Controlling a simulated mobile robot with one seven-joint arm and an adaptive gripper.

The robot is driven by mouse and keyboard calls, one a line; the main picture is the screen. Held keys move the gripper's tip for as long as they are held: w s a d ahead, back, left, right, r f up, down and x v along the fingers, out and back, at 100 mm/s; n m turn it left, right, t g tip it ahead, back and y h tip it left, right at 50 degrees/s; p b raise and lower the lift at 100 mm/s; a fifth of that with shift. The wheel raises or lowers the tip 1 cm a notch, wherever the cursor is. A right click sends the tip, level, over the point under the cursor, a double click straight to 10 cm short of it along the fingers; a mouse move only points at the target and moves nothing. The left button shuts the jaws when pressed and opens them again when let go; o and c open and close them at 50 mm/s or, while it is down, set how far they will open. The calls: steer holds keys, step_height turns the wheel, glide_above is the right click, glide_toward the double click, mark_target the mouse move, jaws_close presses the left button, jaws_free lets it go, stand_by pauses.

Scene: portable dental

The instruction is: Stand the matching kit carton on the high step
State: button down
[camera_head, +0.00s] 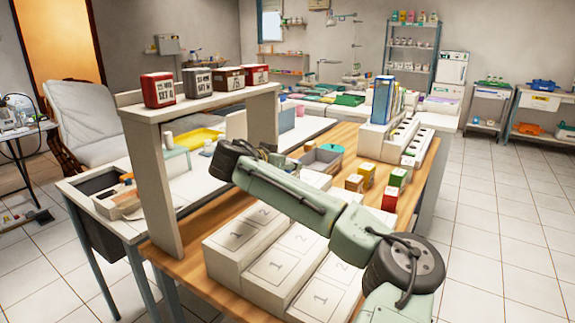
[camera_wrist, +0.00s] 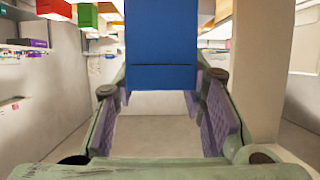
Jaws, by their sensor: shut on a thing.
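In the wrist view my gripper (camera_wrist: 160,100) is shut on a blue carton (camera_wrist: 176,38), which sits between the two purple-padded fingers. In the head view my arm reaches over the white blocks, and the fingers and blue carton are not clearly seen behind the wrist. White stepped blocks marked 1 and 2, a left one (camera_head: 228,262) and a front one (camera_head: 318,296), stand on the wooden table (camera_head: 192,268). Which level is the high step is unclear.
A raised white shelf (camera_head: 205,103) at left bears several labelled boxes, including a red one (camera_head: 157,90); its upright (camera_head: 160,190) stands close to my wrist. A grey tray (camera_head: 322,158) and a rack with a tall blue item (camera_head: 383,100) are at the back.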

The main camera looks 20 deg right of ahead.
steer(key=shift+f, duration=0.85)
steer(key=shift+f, duration=0.2)
steer(key=c, duration=1)
jaws_free()
steer(key=shift+r, duration=0.1)
steer(key=shift+r, duration=0.25)
steer(key=b+v, duration=0.4)
steer(key=v, duration=0.8)
